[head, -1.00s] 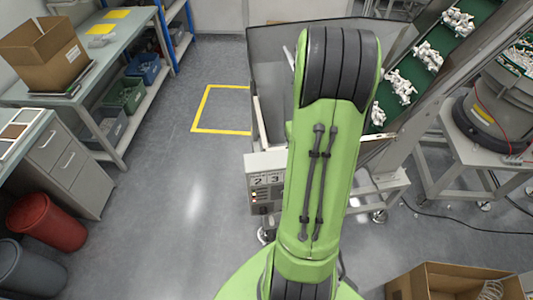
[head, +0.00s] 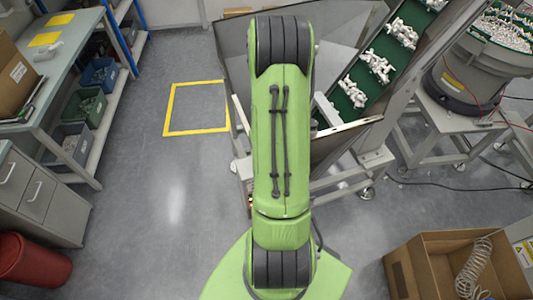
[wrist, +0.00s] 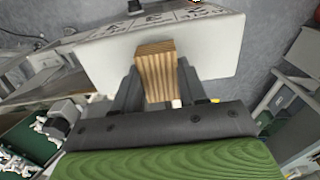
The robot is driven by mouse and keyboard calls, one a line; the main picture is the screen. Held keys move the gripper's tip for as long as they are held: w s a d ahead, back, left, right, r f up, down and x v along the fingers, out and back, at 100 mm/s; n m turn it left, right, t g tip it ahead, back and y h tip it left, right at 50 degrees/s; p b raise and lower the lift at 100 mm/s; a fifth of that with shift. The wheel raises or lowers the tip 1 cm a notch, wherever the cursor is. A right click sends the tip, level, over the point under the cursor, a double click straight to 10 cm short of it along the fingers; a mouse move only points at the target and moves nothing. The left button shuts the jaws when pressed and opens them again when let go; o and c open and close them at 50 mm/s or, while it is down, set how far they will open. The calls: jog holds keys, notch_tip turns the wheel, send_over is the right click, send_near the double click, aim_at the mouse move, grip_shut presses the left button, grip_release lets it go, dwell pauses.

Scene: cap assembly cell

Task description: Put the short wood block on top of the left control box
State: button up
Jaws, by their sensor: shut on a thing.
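The short wood block (wrist: 156,68) is a striped light-brown piece between the two dark fingers of my gripper (wrist: 157,88) in the wrist view. My gripper is shut on it. Beyond the block is a pale grey control box (wrist: 208,48) with printed markings along its far edge. The block overlaps the box's face in this view; I cannot tell whether they touch. In the head view my green arm hides the gripper, the block and most of the control box; only a pale edge of the box (head: 243,168) shows left of the arm.
A green conveyor (head: 350,92) with white parts rises at the right beside grey metal guards. An open cardboard box (head: 405,275) stands at lower right. A workbench (head: 60,60) and a red bin (head: 32,262) are on the left. Floor left of my arm is clear.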

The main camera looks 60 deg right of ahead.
jog(key=shift+f, duration=0.25)
jog(key=shift+s+r, duration=0.1)
jog(key=shift+s, duration=0.05)
jog(key=o, duration=1)
jog(key=shift+f, duration=0.2)
jog(key=shift+o, duration=0.2)
jog(key=shift+r, duration=0.1)
